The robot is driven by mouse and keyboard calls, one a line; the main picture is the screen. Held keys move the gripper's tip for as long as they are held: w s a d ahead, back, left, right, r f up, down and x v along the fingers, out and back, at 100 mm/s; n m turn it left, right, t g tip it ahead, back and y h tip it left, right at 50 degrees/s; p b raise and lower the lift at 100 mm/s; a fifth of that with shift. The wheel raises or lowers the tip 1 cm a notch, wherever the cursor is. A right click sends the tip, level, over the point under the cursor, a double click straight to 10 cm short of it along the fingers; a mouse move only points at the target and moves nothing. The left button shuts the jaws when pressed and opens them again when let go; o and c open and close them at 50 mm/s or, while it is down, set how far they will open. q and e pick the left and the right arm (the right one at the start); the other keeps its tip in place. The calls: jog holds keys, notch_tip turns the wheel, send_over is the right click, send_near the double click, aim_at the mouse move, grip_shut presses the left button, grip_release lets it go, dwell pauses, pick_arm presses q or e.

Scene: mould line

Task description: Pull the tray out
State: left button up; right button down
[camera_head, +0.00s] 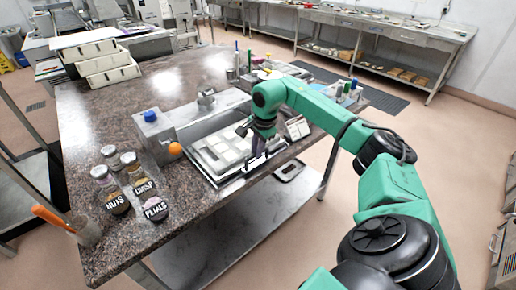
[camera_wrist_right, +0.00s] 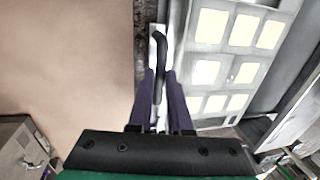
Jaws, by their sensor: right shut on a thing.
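The metal tray (camera_head: 214,179), with several pale square cavities, lies flat on the stone counter near its front edge, in front of a grey metal machine (camera_head: 222,112). In the right wrist view the tray (camera_wrist_right: 191,62) is at the upper right, its squares looking pale yellow. A black curved handle (camera_wrist_right: 161,47) stands at the tray's side. My right gripper (camera_head: 256,152) is at the tray's right side in the head view. In the wrist view its purple fingers (camera_wrist_right: 160,92) are shut on the handle. My left gripper is in neither view.
Labelled jars (camera_head: 136,172) stand left of the tray, near an orange knob (camera_head: 175,149) and a blue knob (camera_head: 150,116). Open floor (camera_wrist_right: 65,60) lies beyond the counter edge.

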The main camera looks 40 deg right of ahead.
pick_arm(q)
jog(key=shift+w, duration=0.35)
pick_arm(e)
jog(key=shift+s+f, duration=0.1)
jog(key=c, duration=0.8)
grip_release()
jog(key=shift+c, duration=0.2)
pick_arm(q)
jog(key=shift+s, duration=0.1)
pick_arm(e)
jog(key=shift+s, duration=0.2)
jog(key=shift+r, duration=0.2)
jog(key=shift+w+r, duration=0.1)
jog(key=shift+r, duration=0.1)
pick_arm(q)
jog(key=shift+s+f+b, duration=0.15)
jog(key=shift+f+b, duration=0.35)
jog(key=shift+b, duration=0.05)
pick_arm(e)
jog(key=s+r, duration=0.3)
jog(key=r, duration=1)
jog(key=shift+r, duration=0.4)
